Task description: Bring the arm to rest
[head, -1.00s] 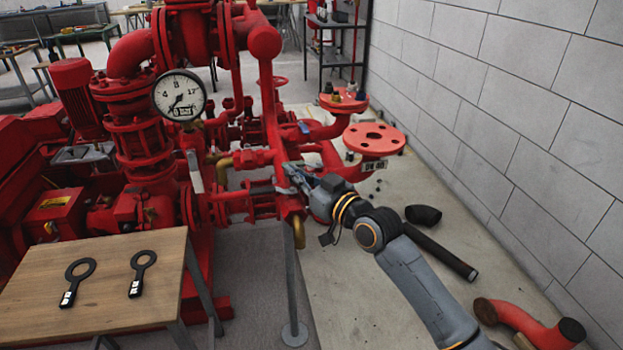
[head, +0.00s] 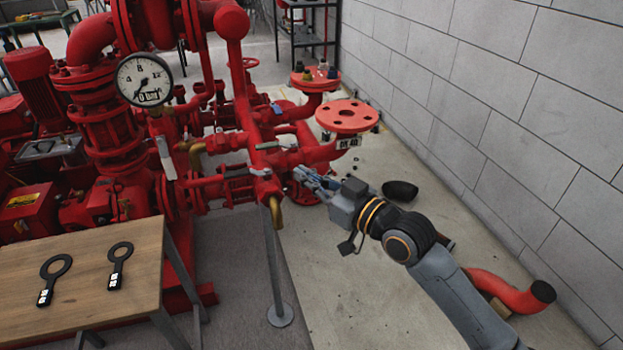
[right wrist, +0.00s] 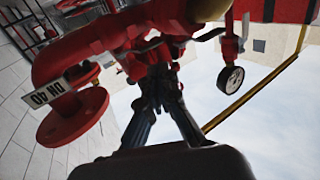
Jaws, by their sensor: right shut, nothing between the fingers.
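My right gripper (head: 306,178) is shut and empty. In the head view it is just right of the red pump pipework (head: 262,150), below the round red flange (head: 345,116); whether it touches any pipe I cannot tell. In the right wrist view its fingers (right wrist: 158,82) come together in front of the red pipes, with the flange (right wrist: 75,115) and its "DN 40" tag to the left. My right arm reaches in from the lower right. My left gripper is not in view.
A wooden table (head: 95,300) with two black ring-ended tools (head: 54,272) stands at front left. A pressure gauge (head: 144,79) is on the pump. A grey block wall (head: 500,110) runs along the right. A red elbow pipe (head: 505,291) and a black piece (head: 400,190) lie on the floor.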

